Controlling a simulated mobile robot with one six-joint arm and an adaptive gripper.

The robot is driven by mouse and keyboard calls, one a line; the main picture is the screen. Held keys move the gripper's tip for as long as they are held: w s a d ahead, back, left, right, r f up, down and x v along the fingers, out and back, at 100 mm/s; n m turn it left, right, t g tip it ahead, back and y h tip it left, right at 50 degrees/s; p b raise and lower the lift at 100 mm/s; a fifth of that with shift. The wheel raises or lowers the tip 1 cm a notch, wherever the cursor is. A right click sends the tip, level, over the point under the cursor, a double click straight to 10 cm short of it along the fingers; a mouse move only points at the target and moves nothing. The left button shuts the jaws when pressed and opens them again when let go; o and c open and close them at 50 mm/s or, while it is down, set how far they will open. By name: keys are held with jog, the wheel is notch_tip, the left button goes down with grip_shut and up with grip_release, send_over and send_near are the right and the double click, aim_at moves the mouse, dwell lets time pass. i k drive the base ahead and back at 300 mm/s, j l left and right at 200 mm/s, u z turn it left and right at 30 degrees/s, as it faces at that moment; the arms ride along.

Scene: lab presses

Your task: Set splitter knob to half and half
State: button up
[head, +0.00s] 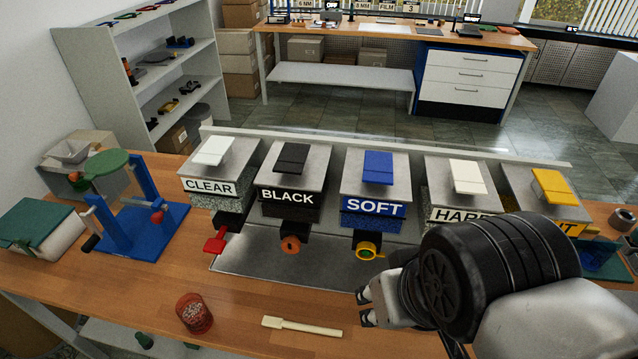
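No part is labelled as a splitter, so I cannot tell for sure which knob the task means. A blue stand (135,235) at the left carries a green dish (107,164), a red-orange knob (157,216) and a black handle (91,243). The knob's setting is too small to read. My gripper (365,309) is over the front of the bench, right of a wooden stick. Its two dark fingertips look apart, with nothing seen between them. My arm hides part of the bench at the right.
Bins marked CLEAR (209,188), BLACK (286,198), SOFT (375,207) and others stand in a row, with red, orange and yellow outlet parts below. A green-topped box (38,226) is far left.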

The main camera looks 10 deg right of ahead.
aim_at(74, 177)
jog(key=u, duration=1.35)
